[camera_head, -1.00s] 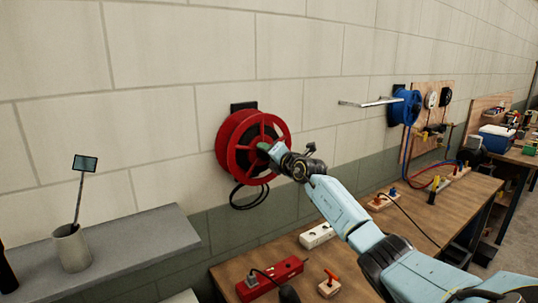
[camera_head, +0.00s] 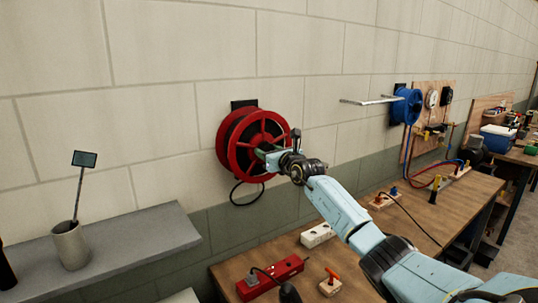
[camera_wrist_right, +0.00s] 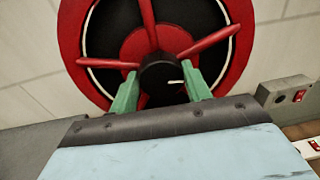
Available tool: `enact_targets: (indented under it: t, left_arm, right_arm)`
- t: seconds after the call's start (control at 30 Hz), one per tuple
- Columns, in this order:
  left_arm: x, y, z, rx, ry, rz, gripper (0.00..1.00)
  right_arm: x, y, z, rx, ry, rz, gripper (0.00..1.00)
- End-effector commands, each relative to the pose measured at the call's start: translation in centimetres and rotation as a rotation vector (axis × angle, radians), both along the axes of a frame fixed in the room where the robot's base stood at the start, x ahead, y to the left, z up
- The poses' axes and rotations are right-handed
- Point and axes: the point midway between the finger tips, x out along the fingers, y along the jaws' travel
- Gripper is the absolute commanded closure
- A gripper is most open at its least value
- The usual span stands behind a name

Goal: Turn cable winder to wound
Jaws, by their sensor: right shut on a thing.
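The cable winder (camera_head: 236,135) is a red reel with red spokes, fixed to the wall by a black bracket. Dark cable shows between its spokes, and a black loop of cable hangs below it. My right gripper (camera_head: 266,153) is at the middle of the reel's front. In the right wrist view, its green fingers (camera_wrist_right: 160,88) are shut on the black hub knob (camera_wrist_right: 161,72) of the winder. The knob's white mark points to the right. The red spokes (camera_wrist_right: 205,43) fan out around the knob. My left gripper is not in view.
A wooden workbench (camera_head: 330,248) below holds a red power strip (camera_head: 272,279) and a white socket block (camera_head: 318,235). A blue reel (camera_head: 405,107) and a metal bar (camera_head: 368,101) are on the wall to the right. A grey shelf (camera_head: 140,242) with a cup (camera_head: 70,246) stands left.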

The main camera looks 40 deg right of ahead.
Motion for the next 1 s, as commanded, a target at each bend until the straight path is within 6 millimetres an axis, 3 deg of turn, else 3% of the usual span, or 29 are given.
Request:
enact_targets:
  t: [1.0]
  left_arm:
    - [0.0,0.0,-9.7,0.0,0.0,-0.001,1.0]
  right_arm:
    - [0.0,0.0,-0.6,-0.964,0.108,-0.001,0.75]
